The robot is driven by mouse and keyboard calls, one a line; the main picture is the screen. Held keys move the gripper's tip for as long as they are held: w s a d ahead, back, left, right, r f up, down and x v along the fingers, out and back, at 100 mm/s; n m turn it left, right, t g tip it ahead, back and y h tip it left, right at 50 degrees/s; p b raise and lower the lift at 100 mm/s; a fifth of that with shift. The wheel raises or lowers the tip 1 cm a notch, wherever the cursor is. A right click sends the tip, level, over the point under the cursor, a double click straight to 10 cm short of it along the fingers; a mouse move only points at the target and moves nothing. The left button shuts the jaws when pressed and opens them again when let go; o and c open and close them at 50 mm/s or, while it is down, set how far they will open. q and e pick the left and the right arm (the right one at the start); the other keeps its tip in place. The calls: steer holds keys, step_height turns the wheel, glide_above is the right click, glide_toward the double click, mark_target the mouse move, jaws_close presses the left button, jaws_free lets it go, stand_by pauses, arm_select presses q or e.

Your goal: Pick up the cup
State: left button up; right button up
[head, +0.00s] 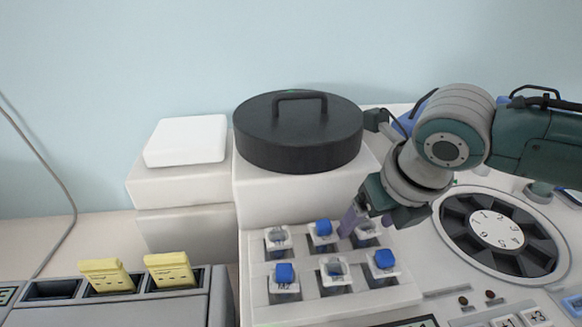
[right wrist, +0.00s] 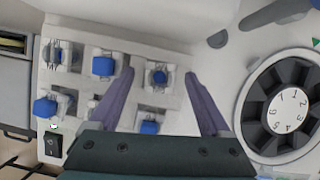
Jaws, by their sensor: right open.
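My left gripper is not in view.
A round black lid (head: 298,145) sits on the white block behind the rack. A numbered dial (head: 497,230) is to the right. Two yellow pieces (head: 170,270) stand in the grey unit at left.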

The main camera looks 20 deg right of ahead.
steer(key=shift+c, duration=0.2)
jaws_close()
stand_by(0.3)
